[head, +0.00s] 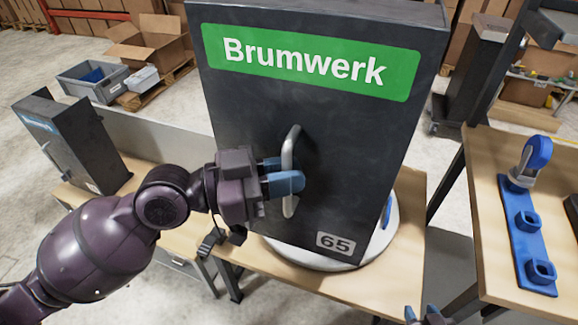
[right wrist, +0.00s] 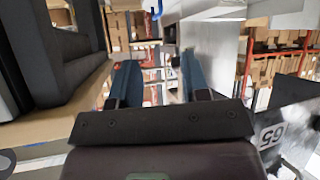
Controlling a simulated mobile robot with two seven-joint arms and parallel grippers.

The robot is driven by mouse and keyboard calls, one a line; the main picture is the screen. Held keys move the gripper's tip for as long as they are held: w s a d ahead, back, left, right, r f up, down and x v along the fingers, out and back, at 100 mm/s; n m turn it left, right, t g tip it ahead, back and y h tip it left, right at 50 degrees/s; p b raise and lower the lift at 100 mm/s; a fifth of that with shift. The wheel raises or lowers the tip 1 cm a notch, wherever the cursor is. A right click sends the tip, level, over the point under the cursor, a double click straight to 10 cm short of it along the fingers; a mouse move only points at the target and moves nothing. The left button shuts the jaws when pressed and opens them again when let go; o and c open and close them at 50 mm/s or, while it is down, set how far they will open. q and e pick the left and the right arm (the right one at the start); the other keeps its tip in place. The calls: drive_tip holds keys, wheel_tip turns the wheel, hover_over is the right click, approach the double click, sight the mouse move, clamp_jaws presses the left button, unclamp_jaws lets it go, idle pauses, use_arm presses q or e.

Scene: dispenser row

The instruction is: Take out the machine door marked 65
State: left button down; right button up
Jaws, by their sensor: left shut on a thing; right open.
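The dark machine door marked 65 (head: 335,195) stands large in the middle of the head view, with a green Brumwerk sign at its top. Its light vertical bar handle (head: 291,145) is on its front face. My left gripper (head: 285,175) reaches in from the left and is shut on this handle, its blue fingers around the bar. My right gripper (head: 428,314) is low at the bottom edge, away from the door. In the right wrist view its two blue fingers (right wrist: 161,85) are apart with nothing between them.
A white round plate (head: 395,220) is under the door on a wooden table (head: 365,285). Another dark Brumwerk unit (head: 70,145) stands at the left. A blue holder strip (head: 528,240) lies on the right table. Crates and cartons (head: 145,45) are on the floor behind.

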use_arm(q)
drive_tip(key=shift+s+a+r, duration=0.1)
drive_tip(key=shift+s+a, duration=0.2)
drive_tip(key=shift+s, duration=0.55)
drive_tip(key=shift+s+a+r, duration=0.1)
drive_tip(key=shift+s+a, duration=0.15)
drive_tip(key=shift+s, duration=0.55)
